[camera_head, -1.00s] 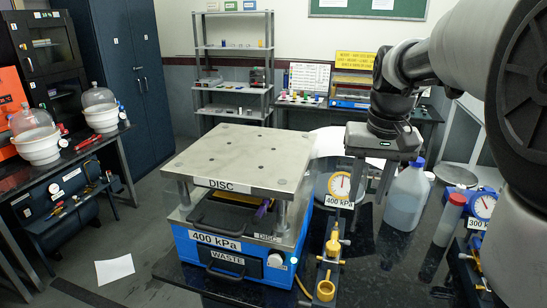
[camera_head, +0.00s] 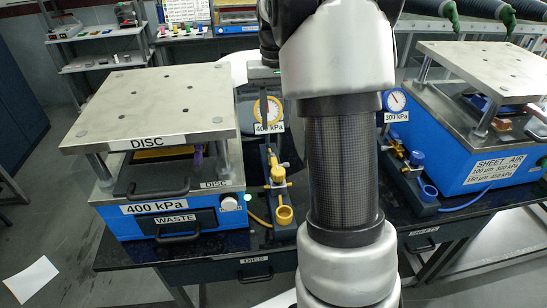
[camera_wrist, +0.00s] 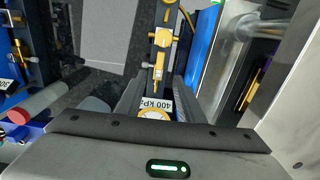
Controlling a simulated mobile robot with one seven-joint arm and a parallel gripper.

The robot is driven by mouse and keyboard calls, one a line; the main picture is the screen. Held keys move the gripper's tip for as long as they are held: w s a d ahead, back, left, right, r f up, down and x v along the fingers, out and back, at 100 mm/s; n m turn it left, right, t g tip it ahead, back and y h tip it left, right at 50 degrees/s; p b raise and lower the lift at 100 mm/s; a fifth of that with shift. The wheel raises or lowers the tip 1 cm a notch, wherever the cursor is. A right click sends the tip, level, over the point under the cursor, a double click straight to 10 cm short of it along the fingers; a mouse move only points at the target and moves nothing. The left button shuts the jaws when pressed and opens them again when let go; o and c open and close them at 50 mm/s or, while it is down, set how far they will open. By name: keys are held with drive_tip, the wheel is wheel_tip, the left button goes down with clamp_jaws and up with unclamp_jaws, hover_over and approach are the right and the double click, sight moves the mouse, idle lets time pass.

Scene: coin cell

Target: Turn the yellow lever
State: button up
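In the wrist view, a slim yellow piece (camera_wrist: 157,74), seemingly the lever, shows between the fingers of my gripper (camera_wrist: 160,88). The fingers look apart, one on each side of the unit, and I see nothing held. Whether they touch the lever cannot be told. My arm hides most of my gripper in the head view.
The DISC press (camera_head: 150,105), with a metal top plate and blue base, stands close on the left. A second regulator labelled 300 kPa (camera_head: 397,105) and the SHEET AIR press (camera_head: 490,150) stand on the right. A paper sheet (camera_head: 30,280) lies on the floor.

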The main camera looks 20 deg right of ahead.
sight(275, 163)
wheel_tip(275, 163, down, 14)
idle(0.3)
